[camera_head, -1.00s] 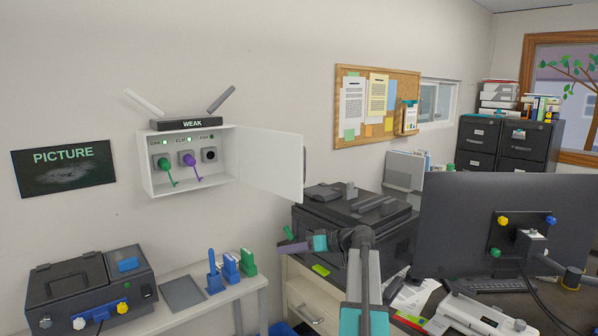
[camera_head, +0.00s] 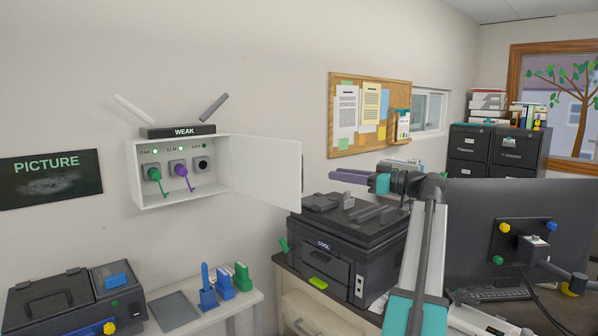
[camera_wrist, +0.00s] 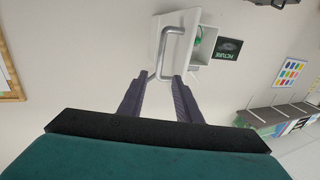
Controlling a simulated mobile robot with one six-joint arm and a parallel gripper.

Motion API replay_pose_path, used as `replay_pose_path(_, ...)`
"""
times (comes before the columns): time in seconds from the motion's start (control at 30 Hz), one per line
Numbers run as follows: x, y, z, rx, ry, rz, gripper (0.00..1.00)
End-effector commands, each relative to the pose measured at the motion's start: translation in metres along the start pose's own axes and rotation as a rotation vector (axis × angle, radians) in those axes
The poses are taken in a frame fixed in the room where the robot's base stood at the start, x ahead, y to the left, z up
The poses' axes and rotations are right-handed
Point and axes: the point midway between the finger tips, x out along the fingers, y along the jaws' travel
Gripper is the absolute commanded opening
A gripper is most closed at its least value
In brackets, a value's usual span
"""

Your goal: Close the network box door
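Inside are a green plug (camera_head: 154,174), a purple plug (camera_head: 178,168) and a bare black socket (camera_head: 201,164). My gripper (camera_head: 333,174) is to the right of the door's free edge, apart from it in the picture, with purple fingers pointing left. In the wrist view, my gripper (camera_wrist: 160,76) is open and empty. The door's grey handle (camera_wrist: 166,42) appears beyond the fingertips.
A black printer (camera_head: 340,240) stands below my gripper. A monitor (camera_head: 485,215) is at the right. A side table (camera_head: 235,303) with a copier (camera_head: 75,295) and upright blue and green items is below the box. The corkboard (camera_head: 370,113) hangs behind.

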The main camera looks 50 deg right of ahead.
Motion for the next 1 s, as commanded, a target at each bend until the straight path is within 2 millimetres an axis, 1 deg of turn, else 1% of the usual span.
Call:
replay_pose_path(0.27,0.006,-0.001,0.000,0.002,-0.001,-0.004,0.31)
replay_pose_path(0.47,0.020,-0.002,0.000,0.002,0.000,-0.005,0.31)
replay_pose_path(0.57,0.033,-0.002,0.000,0.003,-0.001,-0.006,0.31)
replay_pose_path(1.0,0.096,-0.003,-0.001,0.002,-0.001,-0.007,0.31)
